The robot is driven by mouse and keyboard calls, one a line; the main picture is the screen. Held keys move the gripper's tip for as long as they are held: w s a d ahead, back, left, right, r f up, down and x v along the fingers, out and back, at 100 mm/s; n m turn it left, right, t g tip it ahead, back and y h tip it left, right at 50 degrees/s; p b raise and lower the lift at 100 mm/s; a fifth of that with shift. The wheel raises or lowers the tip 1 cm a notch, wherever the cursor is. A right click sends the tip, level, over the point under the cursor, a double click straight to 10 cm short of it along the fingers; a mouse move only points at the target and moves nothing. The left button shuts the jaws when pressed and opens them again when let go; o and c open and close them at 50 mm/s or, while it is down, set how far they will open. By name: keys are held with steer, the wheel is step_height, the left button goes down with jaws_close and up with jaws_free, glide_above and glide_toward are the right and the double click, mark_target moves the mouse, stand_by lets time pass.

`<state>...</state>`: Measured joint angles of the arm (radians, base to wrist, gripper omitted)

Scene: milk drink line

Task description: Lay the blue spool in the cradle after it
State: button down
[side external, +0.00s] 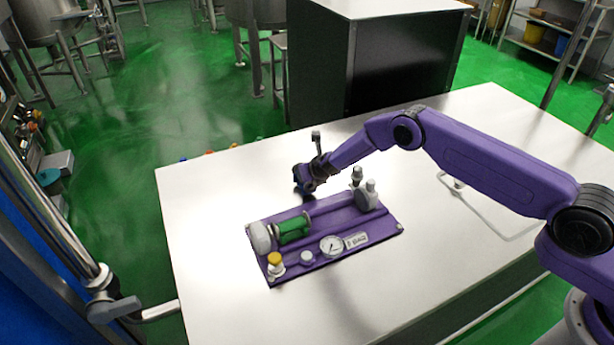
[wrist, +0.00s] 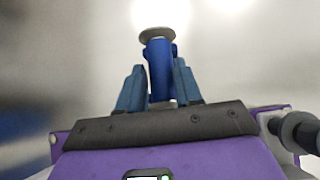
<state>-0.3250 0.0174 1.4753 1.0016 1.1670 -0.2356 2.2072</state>
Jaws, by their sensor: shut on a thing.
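My gripper (side external: 304,184) is above the far edge of the purple fixture, left of the arm's elbow. In the wrist view my gripper (wrist: 158,82) is shut on the blue spool (wrist: 159,62), which has a grey disc at its far end. The spool is hard to tell from the dark fingers in the side view. The purple fixture (side external: 341,247) lies on the white table. A green spool (side external: 294,230) lies in its left part, beside a grey rounded end piece (side external: 260,237). The purple cradle stretch (side external: 333,215) right of the green spool looks empty.
The fixture carries a round gauge (side external: 333,246), a yellow-topped knob (side external: 275,260), a label plate (side external: 356,240) and upright grey fittings (side external: 371,190) at its right end. The white table (side external: 215,215) is clear to the left. A dark cabinet (side external: 400,65) stands behind.

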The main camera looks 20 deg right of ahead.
steer(key=d+v, duration=0.2)
steer(key=v, duration=0.7)
steer(key=s+d+f+v, duration=0.1)
steer(key=d+v, duration=0.1)
steer(key=v, duration=0.7)
steer(key=s+d+r, duration=0.3)
steer(key=d+r, duration=0.4)
steer(key=r, duration=0.4)
steer(key=s+d+r, duration=0.3)
steer(key=d+r, duration=0.4)
steer(key=r, duration=0.3)
steer(key=shift+s+d+r, duration=0.3)
steer(key=shift+d+r, duration=0.1)
steer(key=shift+r, duration=0.1)
